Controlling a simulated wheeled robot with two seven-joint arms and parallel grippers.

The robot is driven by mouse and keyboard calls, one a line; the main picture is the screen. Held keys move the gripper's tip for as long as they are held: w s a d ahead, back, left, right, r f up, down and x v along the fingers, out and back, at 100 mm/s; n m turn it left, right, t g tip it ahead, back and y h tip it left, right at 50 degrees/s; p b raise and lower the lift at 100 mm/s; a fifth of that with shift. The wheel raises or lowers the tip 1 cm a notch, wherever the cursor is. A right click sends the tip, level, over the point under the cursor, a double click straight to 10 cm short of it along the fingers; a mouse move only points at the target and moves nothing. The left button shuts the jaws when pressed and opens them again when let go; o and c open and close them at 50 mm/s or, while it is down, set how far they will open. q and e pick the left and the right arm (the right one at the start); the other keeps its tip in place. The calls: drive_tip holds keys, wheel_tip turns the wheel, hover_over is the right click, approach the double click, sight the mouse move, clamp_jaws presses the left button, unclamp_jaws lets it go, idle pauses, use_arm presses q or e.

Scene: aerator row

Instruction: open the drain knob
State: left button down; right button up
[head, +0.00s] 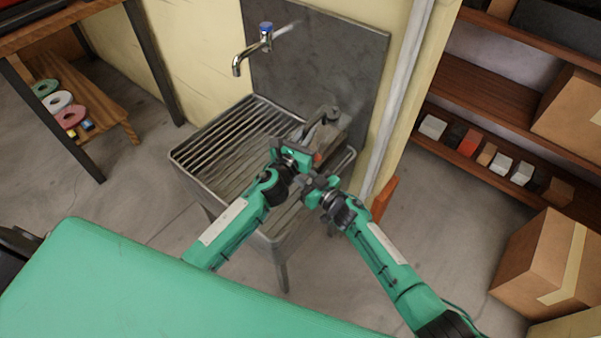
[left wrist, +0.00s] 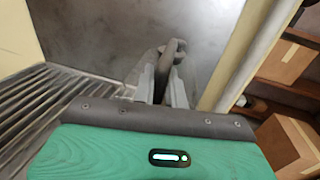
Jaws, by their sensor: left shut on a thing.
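The drain knob (head: 331,113) is a dark grey, lever-like piece near the back right of the sink, in front of the dark back panel. In the left wrist view the knob (left wrist: 177,47) stands up between the two grey fingers. My left gripper (head: 306,133) reaches it from the front and is shut on it; the fingers hide its lower part. It also shows in the left wrist view (left wrist: 162,80). My right gripper (head: 316,172) is over the front right of the sink, close beside the left one. Its fingers are too small to read.
The grey sink (head: 185,157) has a ribbed top. A tap (head: 251,50) with a blue cap is above its back left. A pale pipe (head: 396,95) runs down at the right. Shelves (head: 480,91) and cardboard boxes (head: 535,262) stand further right. A green surface (head: 130,275) fills the lower left.

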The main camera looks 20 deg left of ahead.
drive_tip(key=shift+w+n+g+y, duration=0.25)
drive_tip(key=shift+n+g+y, duration=0.45)
drive_tip(key=shift+n+g, duration=0.5)
drive_tip(key=o, duration=0.7)
drive_tip(key=shift+d, duration=0.1)
drive_tip(key=v, duration=1.2)
drive_tip(key=shift+w+r, duration=0.1)
